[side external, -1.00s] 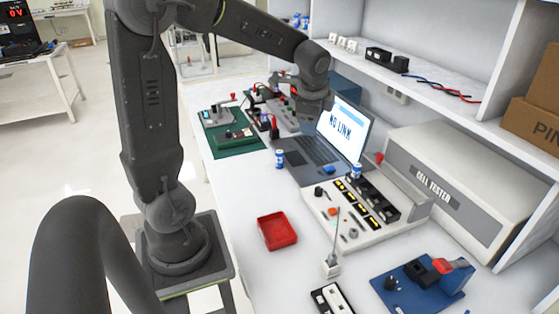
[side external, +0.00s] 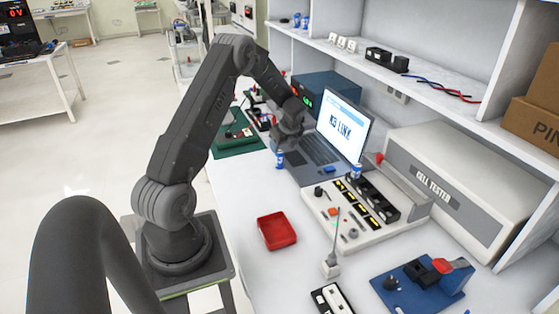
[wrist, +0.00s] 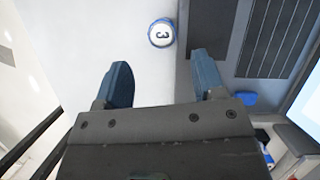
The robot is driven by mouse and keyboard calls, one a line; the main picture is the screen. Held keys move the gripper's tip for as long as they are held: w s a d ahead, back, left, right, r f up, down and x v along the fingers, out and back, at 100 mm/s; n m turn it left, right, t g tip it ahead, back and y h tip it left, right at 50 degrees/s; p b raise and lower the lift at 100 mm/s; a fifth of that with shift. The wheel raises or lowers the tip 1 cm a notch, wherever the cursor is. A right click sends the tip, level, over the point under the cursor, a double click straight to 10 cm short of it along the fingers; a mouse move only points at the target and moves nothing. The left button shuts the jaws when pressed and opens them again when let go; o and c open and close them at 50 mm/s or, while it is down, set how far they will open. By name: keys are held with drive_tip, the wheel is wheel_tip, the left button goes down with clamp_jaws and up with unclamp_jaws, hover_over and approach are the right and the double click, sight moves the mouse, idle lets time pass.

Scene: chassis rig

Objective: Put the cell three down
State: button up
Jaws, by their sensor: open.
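Cell three (wrist: 162,33) shows in the wrist view as a round white cap with a "3" and a blue rim. It stands on the white bench beside the laptop. A blue-and-white cell (side external: 280,160) by the laptop's near left corner in the side view appears to be the same one. My gripper (wrist: 163,77) is open and empty, its two blue fingers spread apart. The cell lies beyond the fingertips, roughly in line with the gap between them. In the side view my gripper (side external: 286,144) is low, just above and behind the cell, its fingers hard to make out.
The open laptop (side external: 315,155) is right beside the cell. Another blue-and-white cell (side external: 356,171) stands at the tray (side external: 330,208) in front of the cell tester (side external: 470,195). A red bin (side external: 277,231) and blue fixture (side external: 423,282) are nearer. Bench between cell and bin is clear.

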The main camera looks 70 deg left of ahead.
sight(280, 152)
drive_tip(key=x, duration=0.7)
drive_tip(key=shift+w+a+f, duration=0.2)
drive_tip(key=shift+a, duration=0.05)
drive_tip(key=c, duration=1)
drive_tip(key=shift+c, duration=0.6)
drive_tip(key=shift+r, duration=0.2)
